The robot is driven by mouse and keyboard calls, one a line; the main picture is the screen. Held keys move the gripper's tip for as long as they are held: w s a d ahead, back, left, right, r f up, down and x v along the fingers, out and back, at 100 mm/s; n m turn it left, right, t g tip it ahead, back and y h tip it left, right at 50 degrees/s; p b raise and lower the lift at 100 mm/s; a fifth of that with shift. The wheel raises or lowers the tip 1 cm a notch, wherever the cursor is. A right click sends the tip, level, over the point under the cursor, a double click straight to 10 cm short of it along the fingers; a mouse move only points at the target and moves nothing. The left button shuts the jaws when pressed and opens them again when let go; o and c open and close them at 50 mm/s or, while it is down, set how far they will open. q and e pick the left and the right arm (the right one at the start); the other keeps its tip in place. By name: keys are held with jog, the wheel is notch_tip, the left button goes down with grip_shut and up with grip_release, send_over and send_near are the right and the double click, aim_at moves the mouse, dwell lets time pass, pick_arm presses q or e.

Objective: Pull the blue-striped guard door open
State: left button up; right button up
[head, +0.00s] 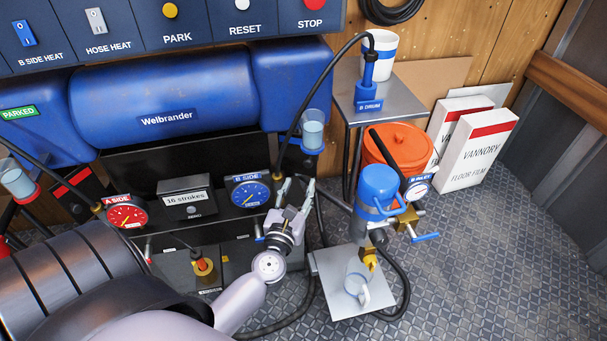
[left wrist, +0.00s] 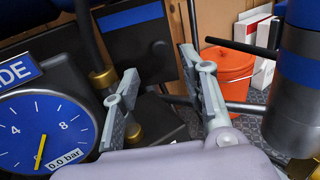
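The guard door with the blue stripe (head: 296,160) is a dark panel at the right end of the machine, below the blue tank and behind a clear cup. In the left wrist view it shows as a black panel with a blue band (left wrist: 135,48) at the top centre. It looks closed, though its edges are partly hidden. My left gripper (head: 297,184) is in front of and just below the door. In the left wrist view its two fingers (left wrist: 160,65) are spread apart with nothing between them. Contact with the door cannot be told. My right gripper is not in view.
The blue B-side gauge (head: 251,193) is close left of my left gripper. A blue pump (head: 377,185) and an orange bucket (head: 398,150) stand to the right. Black hoses run nearby. Floor at far right is clear.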

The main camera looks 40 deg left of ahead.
pick_arm(q)
jog(key=shift+v, duration=2.3)
jog(key=shift+c, duration=0.4)
